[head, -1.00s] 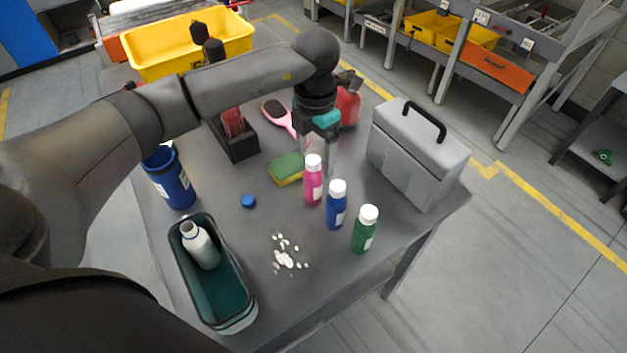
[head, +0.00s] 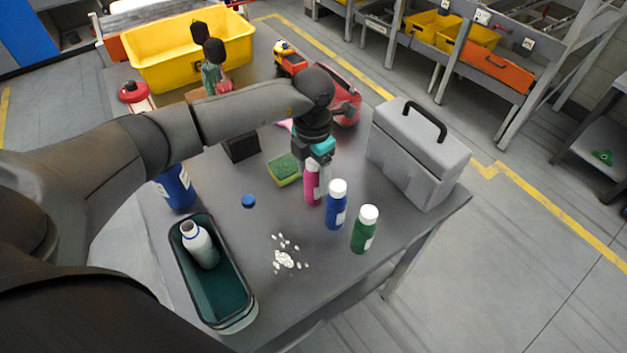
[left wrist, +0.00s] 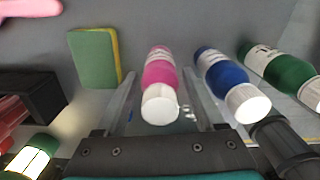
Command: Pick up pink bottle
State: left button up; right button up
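The pink bottle (head: 312,188) with a white cap stands upright on the grey table, at the left end of a row of bottles. My left gripper (head: 322,172) is right at its upper part in the head view and hides its cap. In the left wrist view the pink bottle (left wrist: 160,80) lies between the two open fingers (left wrist: 155,95), with a visible gap on each side. The blue bottle (head: 336,208) stands close beside it, and one finger passes between the two. My right gripper is not in view.
A green bottle (head: 364,230) stands beyond the blue one. A sponge (head: 284,169) lies left of the pink bottle. A grey toolbox (head: 415,160) stands to the right. White pills (head: 285,258), a blue cap (head: 248,201) and a teal bin (head: 230,297) are nearer.

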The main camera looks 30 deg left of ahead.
pick_arm(q)
grip_shut()
dwell(0.3)
jog(key=shift+r, duration=0.15)
